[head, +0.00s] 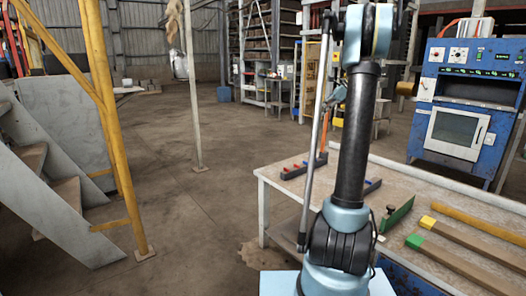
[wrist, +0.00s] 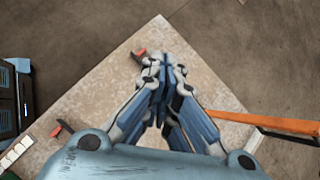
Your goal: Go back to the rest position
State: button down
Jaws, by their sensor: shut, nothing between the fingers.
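My gripper (wrist: 164,62) shows in the wrist view, its fingers together with nothing between them. Below it in that view is the corner of the pale worktable (wrist: 90,95); the height above it is hard to judge. In the head view my arm stands upright in front of the worktable (head: 412,178), and the gripper itself is out of that frame.
The worktable carries a dark rack with red parts (head: 303,166), a green plate (head: 397,214), a green-ended bar (head: 465,266) and a yellow bar (head: 480,224). A blue machine (head: 465,115) stands behind. Yellow-railed stairs (head: 105,110) are left; open floor (head: 185,215) lies between.

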jog(key=s+a+f+n+h, duration=0.1)
jog(key=s+a+f+n, duration=0.2)
jog(key=s, duration=0.6)
jog(key=s+a+f+n+g+h, duration=0.1)
jog(key=s+a+n, duration=0.3)
jog(key=s, duration=0.5)
jog(key=s+a+f+n+h, duration=0.2)
jog(key=s+a+n, duration=0.15)
jog(key=s, duration=0.55)
jog(key=s+f+n+h, duration=0.1)
jog(key=s+f+n, duration=0.4)
jog(key=s+f, duration=0.4)
jog(key=s+f+n+h, duration=0.2)
jog(key=s+f+n, duration=0.4)
jog(key=s, duration=0.9)
notch_tip(320, 180, down, 3)
jog(key=shift+d+r+h, duration=0.1)
jog(key=shift+d+h, duration=0.2)
jog(key=shift+d, duration=0.1)
jog(key=shift+d, duration=0.1)
